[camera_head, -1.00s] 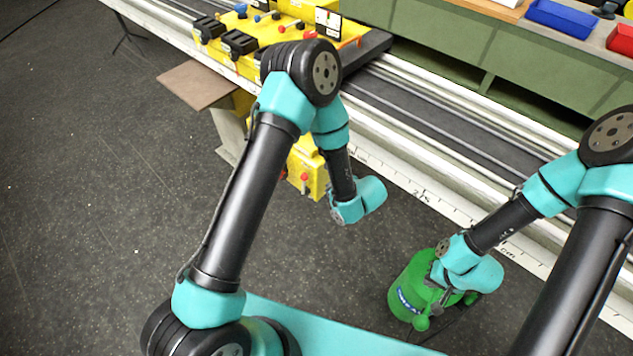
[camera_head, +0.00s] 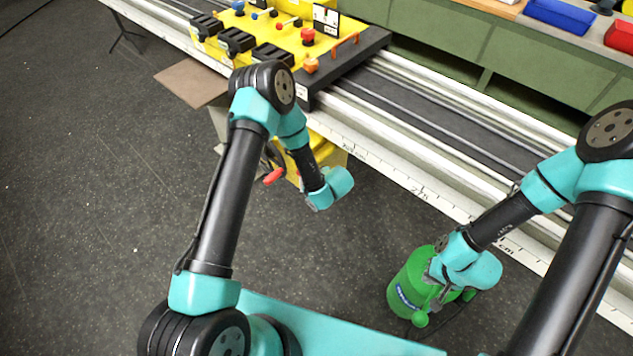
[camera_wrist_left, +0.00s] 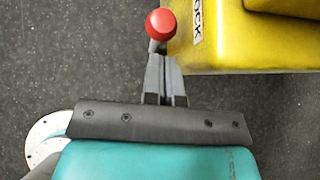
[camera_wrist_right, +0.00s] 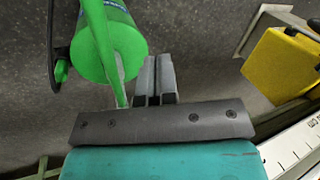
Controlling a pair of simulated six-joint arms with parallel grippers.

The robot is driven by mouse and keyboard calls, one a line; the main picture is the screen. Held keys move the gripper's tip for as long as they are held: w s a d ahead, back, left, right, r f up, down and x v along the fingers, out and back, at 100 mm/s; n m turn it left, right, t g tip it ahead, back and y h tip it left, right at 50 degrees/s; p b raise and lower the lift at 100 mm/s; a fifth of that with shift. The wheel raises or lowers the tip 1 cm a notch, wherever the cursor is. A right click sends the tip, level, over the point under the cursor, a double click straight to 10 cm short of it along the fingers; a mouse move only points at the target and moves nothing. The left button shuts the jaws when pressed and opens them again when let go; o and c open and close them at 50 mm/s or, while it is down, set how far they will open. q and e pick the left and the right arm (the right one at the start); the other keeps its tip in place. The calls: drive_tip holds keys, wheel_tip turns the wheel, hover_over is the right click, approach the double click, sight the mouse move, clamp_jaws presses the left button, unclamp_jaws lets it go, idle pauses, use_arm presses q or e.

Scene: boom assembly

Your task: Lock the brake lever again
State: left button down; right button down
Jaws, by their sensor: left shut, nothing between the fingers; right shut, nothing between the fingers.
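The brake lever shows a red handle (camera_head: 273,177) beside the yellow box (camera_head: 328,152) below the rail, partly behind my left arm. In the left wrist view a round red knob (camera_wrist_left: 160,24) stands just beyond the fingertips, beside a yellow housing (camera_wrist_left: 222,40) with a label partly reading "OCK". My left gripper (camera_wrist_left: 164,64) is shut and empty, its tips close to the knob; I cannot tell whether they touch. My right gripper (camera_wrist_right: 156,72) is shut and empty next to a green canister (camera_wrist_right: 108,45); in the head view it shows in front of the canister (camera_head: 408,285).
A yellow control panel (camera_head: 275,38) with knobs and levers sits on a dark carriage on the long rail (camera_head: 430,115). A brown board (camera_head: 190,83) juts out at the left. Blue (camera_head: 560,14) and red (camera_head: 620,37) bins stand at upper right. The left floor is clear.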

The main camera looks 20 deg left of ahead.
use_arm(q)
drive_tip(key=shift+w+a, duration=0.15)
drive_tip(key=shift+a, duration=0.05)
drive_tip(key=shift+w+a+r, duration=0.15)
drive_tip(key=shift+w+a, duration=0.1)
drive_tip(key=shift+a, duration=0.25)
drive_tip(key=shift+w+a+r, duration=0.1)
drive_tip(key=shift+w+a, duration=0.1)
drive_tip(key=shift+a, duration=0.25)
drive_tip(key=v, duration=1.3)
drive_tip(key=shift+s+d+r, duration=0.25)
